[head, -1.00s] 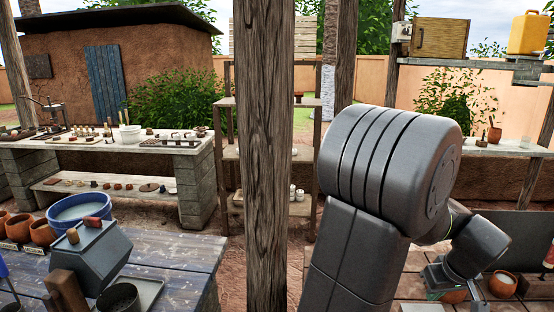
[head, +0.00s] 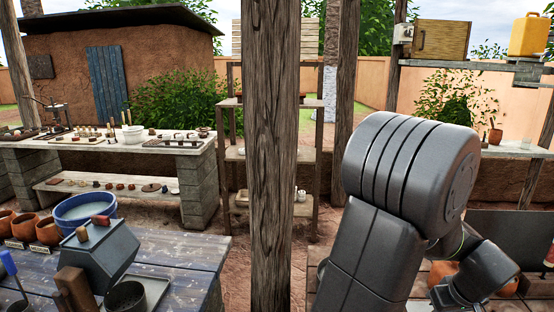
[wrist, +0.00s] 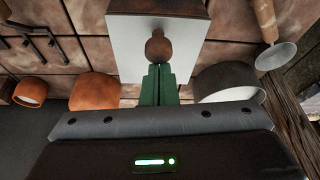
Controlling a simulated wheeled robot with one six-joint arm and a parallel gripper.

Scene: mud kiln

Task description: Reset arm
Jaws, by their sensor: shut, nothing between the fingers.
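My gripper (wrist: 159,86) shows in the wrist view, with its green fingers pressed together and nothing between them. Just beyond the fingertips in that view is a round brown knob (wrist: 158,47) in front of a white block-like surface (wrist: 128,40); I cannot tell whether the fingers touch it. In the head view my arm rises at the right and bends down toward the lower right, where its end is dark and the fingers cannot be made out.
Orange pots (wrist: 95,92) and a dark round pot (wrist: 228,82) flank the fingers. A wooden post (head: 270,150) stands left of my arm. A blue-rimmed basin (head: 86,210) and a grey tilted box (head: 100,255) are on the left table (head: 185,250).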

